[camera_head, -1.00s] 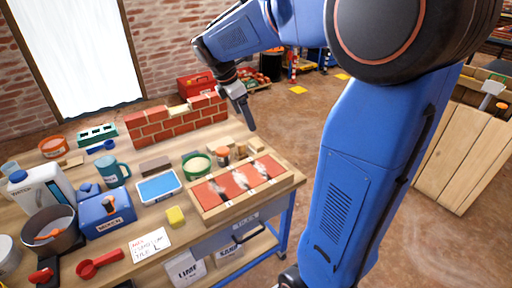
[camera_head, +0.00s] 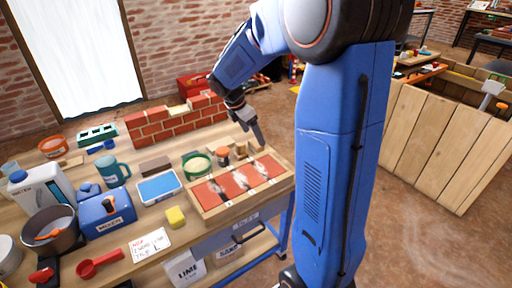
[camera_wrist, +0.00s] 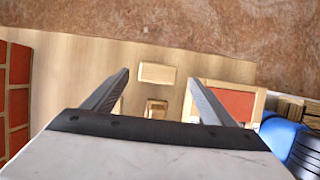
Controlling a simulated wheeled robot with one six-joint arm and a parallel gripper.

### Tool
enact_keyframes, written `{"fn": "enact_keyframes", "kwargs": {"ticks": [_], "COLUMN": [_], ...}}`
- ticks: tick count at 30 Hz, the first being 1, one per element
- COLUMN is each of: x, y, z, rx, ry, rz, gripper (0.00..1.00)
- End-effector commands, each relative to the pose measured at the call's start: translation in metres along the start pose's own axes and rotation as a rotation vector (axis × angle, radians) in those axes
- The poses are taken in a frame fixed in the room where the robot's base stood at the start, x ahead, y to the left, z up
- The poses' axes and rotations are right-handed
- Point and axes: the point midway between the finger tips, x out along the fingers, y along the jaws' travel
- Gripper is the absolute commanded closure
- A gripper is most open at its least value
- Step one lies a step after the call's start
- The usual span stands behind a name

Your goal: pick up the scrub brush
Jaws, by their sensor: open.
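No thing shows clear bristles, so I cannot tell for sure which is the scrub brush. A small brown wooden piece (camera_head: 240,152) stands on the bench beside my gripper (camera_head: 260,141), behind the red-panelled tray. In the wrist view my gripper (camera_wrist: 159,77) is open and empty, fingers pointing down at the bench. A pale wooden block (camera_wrist: 157,73) lies between the fingertips as seen, and a smaller brown wooden piece (camera_wrist: 157,108) lies nearer the palm. Other wooden pieces are partly hidden by the fingers.
The red-panelled wooden tray (camera_head: 198,213) lies at the bench's right front. A low brick wall (camera_head: 160,127) runs along the back. A green bowl (camera_head: 188,165), an orange jar (camera_head: 223,155), a blue tray (camera_head: 160,188) and a yellow sponge (camera_head: 176,217) stand left of my gripper.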

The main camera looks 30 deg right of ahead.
Motion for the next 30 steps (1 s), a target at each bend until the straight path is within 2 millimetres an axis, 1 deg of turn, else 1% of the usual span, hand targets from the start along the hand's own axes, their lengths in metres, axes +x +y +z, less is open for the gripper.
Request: {"fn": "enact_keyframes", "kwargs": {"ticks": [1,8,15,18,21,27,28,29,30], "x": [0.005,0.018,0.050,0.059,0.063,0.063,0.063,0.063,0.063], "y": [0.000,0.001,0.003,0.003,0.003,0.003,0.003,0.003,0.003], "z": [0.000,-0.001,-0.004,-0.004,-0.004,-0.004,-0.004,-0.004,-0.004], "rx": [0.000,0.001,0.001,0.002,0.001,0.001,0.001,0.001,0.001], "ry": [0.001,0.001,0.000,0.000,-0.001,-0.001,-0.001,-0.001,-0.001], "rz": [-0.001,-0.002,-0.002,0.000,0.000,0.001,0.001,0.001,0.001], "gripper": [0.22,0.22,0.22,0.22,0.22,0.22,0.27,0.34,0.43]}}
